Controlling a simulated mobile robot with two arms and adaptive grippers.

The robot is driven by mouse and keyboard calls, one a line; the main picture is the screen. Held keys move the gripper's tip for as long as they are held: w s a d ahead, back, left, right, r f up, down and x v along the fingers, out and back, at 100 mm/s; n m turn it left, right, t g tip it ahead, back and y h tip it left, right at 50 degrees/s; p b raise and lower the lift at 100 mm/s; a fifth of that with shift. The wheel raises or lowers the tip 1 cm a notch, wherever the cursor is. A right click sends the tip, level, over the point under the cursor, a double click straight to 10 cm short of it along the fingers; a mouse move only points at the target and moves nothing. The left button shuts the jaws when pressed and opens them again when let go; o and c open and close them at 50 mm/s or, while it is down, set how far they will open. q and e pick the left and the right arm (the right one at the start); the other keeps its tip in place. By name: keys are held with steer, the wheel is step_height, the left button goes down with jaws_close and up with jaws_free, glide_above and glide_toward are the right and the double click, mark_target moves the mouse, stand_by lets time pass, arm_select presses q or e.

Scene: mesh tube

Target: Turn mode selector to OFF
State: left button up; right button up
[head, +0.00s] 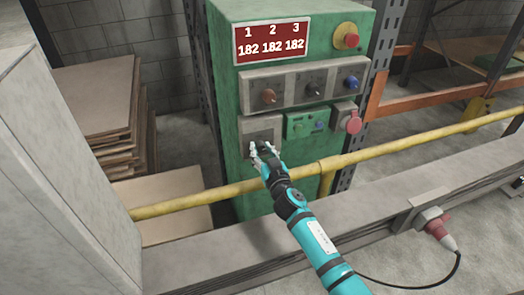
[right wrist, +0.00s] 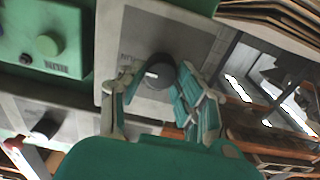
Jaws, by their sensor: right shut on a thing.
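The mode selector appears to be the dark round knob (right wrist: 160,70) on a grey plate (head: 248,128) at the lower left of the green cabinet (head: 226,85). My right gripper (head: 264,150) is at this plate and hides the knob in the head view. In the right wrist view its fingers (right wrist: 155,88) stand on both sides of the knob and are shut on it. My left gripper is not in view.
A yellow rail (head: 228,192) runs across in front of the cabinet, below my right gripper. A grey panel with several knobs (head: 314,88) sits above the plate. A red emergency button (head: 352,40) is higher up.

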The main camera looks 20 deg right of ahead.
steer(key=shift+n, duration=0.3)
steer(key=n, duration=0.3)
steer(key=shift+n, duration=0.3)
steer(key=n+b, duration=0.1)
steer(key=n, duration=0.3)
steer(key=shift+a+f+n, duration=0.1)
steer(key=shift+n, duration=0.2)
steer(key=n, duration=0.4)
steer(key=shift+n, duration=0.3)
steer(key=shift+f+n, duration=0.15)
steer(key=shift+n, duration=2.05)
steer(key=o, duration=1.1)
steer(key=shift+o, duration=0.2)
